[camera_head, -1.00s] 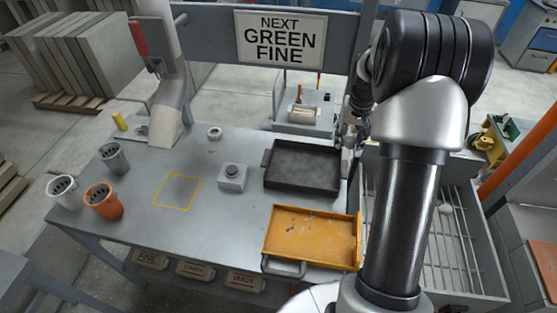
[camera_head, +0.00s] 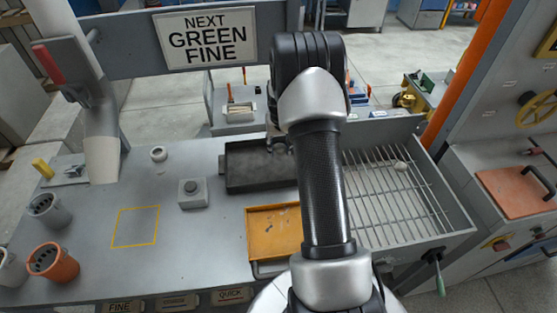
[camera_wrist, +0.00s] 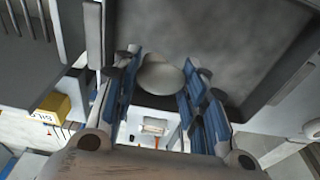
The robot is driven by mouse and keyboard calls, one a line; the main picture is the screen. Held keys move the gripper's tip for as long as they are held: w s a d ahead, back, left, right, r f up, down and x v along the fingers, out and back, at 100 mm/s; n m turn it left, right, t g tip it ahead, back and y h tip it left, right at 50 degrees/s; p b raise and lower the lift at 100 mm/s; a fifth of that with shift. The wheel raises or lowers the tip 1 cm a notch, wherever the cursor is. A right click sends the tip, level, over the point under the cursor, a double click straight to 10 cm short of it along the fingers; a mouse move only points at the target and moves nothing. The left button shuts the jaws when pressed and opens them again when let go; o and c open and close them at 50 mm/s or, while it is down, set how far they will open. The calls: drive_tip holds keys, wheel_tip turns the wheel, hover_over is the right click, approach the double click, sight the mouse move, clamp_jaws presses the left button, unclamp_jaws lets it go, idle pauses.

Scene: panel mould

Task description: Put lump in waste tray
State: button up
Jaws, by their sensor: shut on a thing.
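My gripper (camera_wrist: 160,88) is shut on a pale, rounded lump (camera_wrist: 160,74), seen between its blue finger pads in the wrist view. In the head view the gripper (camera_head: 278,146) is mostly hidden behind my arm, near the back right part of a black tray (camera_head: 232,183). The black tray's grey floor (camera_wrist: 225,45) shows behind the lump in the wrist view. An orange tray (camera_head: 268,236) lies in front of the black one, partly covered by my arm. Neither tray carries a readable label, so I cannot tell which is the waste tray.
A button box (camera_head: 192,193), small ring (camera_head: 158,154) and several cups, including an orange one (camera_head: 53,262), stand left. The yellow-outlined square (camera_head: 136,227) is empty.

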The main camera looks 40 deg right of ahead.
sight(279, 165)
drive_tip(key=shift+f+b, duration=0.4)
drive_tip(key=shift+f, duration=2.65)
drive_tip(key=shift+f, duration=0.25)
drive_tip(key=o, duration=1.1)
drive_tip(key=shift+r, duration=0.15)
